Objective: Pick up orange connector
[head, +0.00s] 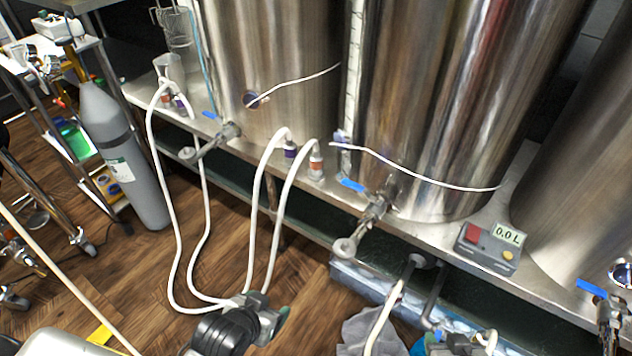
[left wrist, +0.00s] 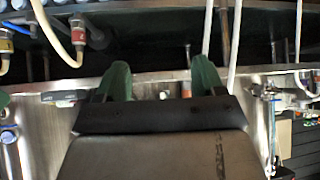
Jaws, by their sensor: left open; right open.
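The orange connector (head: 316,165) stands upright on the steel bench by the left tank, with a white hose arching into its top. A purple-banded connector (head: 290,150) stands just left of it. My left gripper (left wrist: 160,85) has its green fingers apart, with nothing held between them. A connector with an orange-red band (left wrist: 78,32) shows upper left of the fingers, apart from them. I cannot tell if it is the same one.
Steel tanks (head: 450,100) fill the back of the bench. A valve with a blue handle (head: 375,205) juts out to the right of the connector. A control box with a display (head: 490,246) stands further right. White hoses (head: 175,240) hang in front, and a gas cylinder (head: 125,160) stands left.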

